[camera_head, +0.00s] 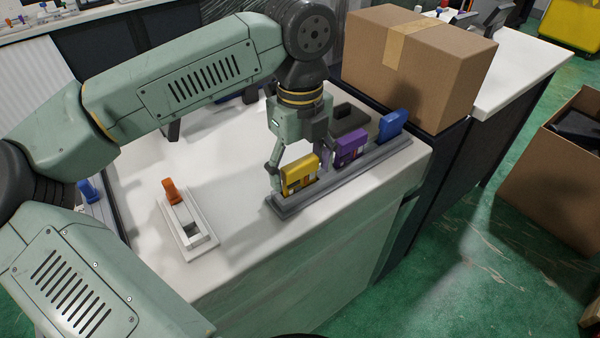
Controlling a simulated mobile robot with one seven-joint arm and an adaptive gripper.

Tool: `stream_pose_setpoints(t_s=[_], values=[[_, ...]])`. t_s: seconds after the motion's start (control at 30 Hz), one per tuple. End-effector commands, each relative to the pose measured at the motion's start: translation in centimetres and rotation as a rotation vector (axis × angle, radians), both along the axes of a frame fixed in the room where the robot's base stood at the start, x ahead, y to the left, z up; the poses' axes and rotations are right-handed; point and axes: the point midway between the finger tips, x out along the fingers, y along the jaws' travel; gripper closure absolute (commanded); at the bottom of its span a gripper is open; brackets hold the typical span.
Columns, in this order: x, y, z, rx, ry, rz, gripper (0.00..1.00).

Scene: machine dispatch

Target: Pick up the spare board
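A grey rack (343,178) lies along the front right edge of the white table. It holds a yellow board (299,174), a purple board (351,149) and a blue board (393,125), all upright. My gripper (298,170) is down at the yellow board, one finger at each side of it. Its fingers are apart, but I cannot tell whether they touch the board. The yellow board's lower part is hidden in the rack. The pictures do not show which board is the spare.
An orange-topped part (172,191) stands in a white holder (203,241) to the left. Another blue-topped part (89,191) is at the far left. A dark grey object (348,118) lies behind the rack. A large cardboard box (418,65) stands at the back right.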

Motion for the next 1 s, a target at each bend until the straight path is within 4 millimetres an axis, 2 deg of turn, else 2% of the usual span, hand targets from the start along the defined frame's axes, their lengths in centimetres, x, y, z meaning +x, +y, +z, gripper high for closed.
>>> stream_pose_setpoints(t_s=[0.07, 0.57, 0.87, 1.0], values=[[0.0, 0.0, 0.02, 0.0, 0.0, 0.0, 0.36], [0.0, 0.0, 0.03, 0.0, 0.0, 0.0, 0.7], [0.02, 0.0, 0.18, 0.001, -0.001, 0.0, 0.7], [0.08, 0.01, 1.0, 0.001, -0.003, 0.001, 0.7]])
